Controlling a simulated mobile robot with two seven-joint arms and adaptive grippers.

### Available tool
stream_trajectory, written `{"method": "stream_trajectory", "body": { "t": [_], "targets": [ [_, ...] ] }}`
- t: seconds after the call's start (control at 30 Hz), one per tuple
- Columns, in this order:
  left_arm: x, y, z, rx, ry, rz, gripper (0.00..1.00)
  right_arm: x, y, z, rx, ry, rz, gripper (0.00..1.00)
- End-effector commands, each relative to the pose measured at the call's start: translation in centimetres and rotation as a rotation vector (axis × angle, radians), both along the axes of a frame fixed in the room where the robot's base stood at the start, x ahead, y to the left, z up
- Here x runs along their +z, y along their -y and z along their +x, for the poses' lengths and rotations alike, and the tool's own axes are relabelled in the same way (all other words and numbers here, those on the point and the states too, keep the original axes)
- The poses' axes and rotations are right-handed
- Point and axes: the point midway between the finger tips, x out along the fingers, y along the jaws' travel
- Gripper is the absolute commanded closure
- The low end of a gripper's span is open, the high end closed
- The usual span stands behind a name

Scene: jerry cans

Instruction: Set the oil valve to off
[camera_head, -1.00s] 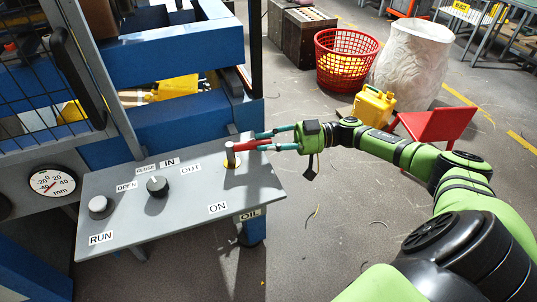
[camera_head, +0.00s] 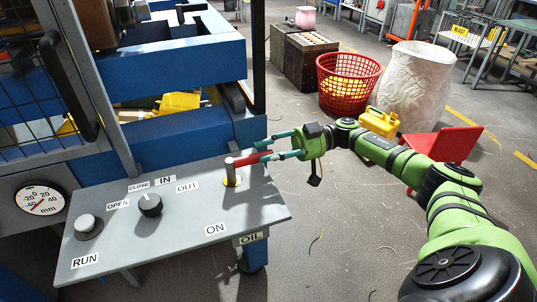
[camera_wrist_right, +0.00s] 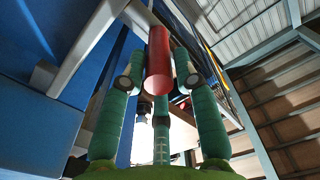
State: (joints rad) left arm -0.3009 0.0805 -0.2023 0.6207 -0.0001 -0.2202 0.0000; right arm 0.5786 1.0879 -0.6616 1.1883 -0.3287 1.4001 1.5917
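The oil valve is a red handle (camera_head: 252,158) on a silver post with a yellow base, at the right end of the grey control panel (camera_head: 200,222). The handle points right, toward my right gripper. An ON label (camera_head: 215,228) lies in front of the valve, and an OIL label (camera_head: 251,239) is on the panel's front edge. My right gripper (camera_head: 262,149) has its teal fingers spread around the handle's free end. In the right wrist view, the red handle (camera_wrist_right: 159,62) lies between the fingers (camera_wrist_right: 158,75), with gaps visible beside it. My left gripper is not in view.
The panel also carries a RUN knob (camera_head: 88,224) and an OPEN/CLOSE knob (camera_head: 150,203). A round gauge (camera_head: 41,199) is at the left. A blue machine frame (camera_head: 180,65) rises behind the panel. A red basket (camera_head: 346,84) and yellow jerry can (camera_head: 378,122) stand on the floor.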

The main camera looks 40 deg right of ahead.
Motion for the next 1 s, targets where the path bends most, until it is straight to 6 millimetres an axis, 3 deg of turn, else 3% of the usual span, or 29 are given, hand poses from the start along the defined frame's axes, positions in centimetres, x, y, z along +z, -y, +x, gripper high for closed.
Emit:
{"method": "stream_trajectory", "body": {
  "t": [0.47, 0.8, 1.0],
  "targets": [
    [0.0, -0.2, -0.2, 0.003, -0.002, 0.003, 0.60, -0.2, 0.8, -0.2, 0.001, -0.003, -0.005, 0.53],
    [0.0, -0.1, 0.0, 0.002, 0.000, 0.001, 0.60, -0.1, 7.2, -1.6, -0.003, 0.001, -0.004, 0.53],
    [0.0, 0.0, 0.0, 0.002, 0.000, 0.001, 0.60, -0.1, 9.9, -2.3, -0.001, 0.002, -0.004, 0.53]
  ]
}}
